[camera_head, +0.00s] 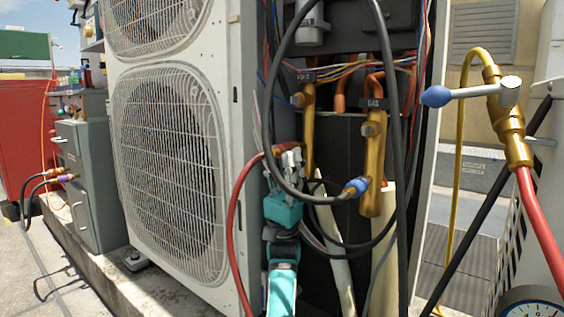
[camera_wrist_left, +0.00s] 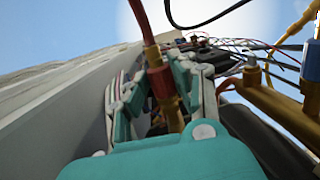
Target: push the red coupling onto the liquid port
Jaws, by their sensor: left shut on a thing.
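My left gripper (camera_head: 288,160), teal with grey fingers, comes up from below in front of the service valves in the head view. It is shut on the red coupling (camera_wrist_left: 161,83), whose red hose (camera_wrist_left: 144,22) leads away upward in the left wrist view. A brass end (camera_wrist_left: 175,119) shows below the red sleeve, between the fingers (camera_wrist_left: 160,95). In the head view the coupling is mostly hidden by the fingers. The left brass valve (camera_head: 309,130) stands just behind and right of the gripper; its liquid port is hidden. I cannot tell whether coupling and port touch. My right gripper is out of view.
A blue coupling (camera_head: 355,187) on a black hose sits at the gas valve (camera_head: 374,150). Black hoses loop across the valves. The condenser (camera_head: 170,150) stands close on the left. A brass fitting (camera_head: 508,120) with a blue-tipped lever and a gauge (camera_head: 532,303) are at right.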

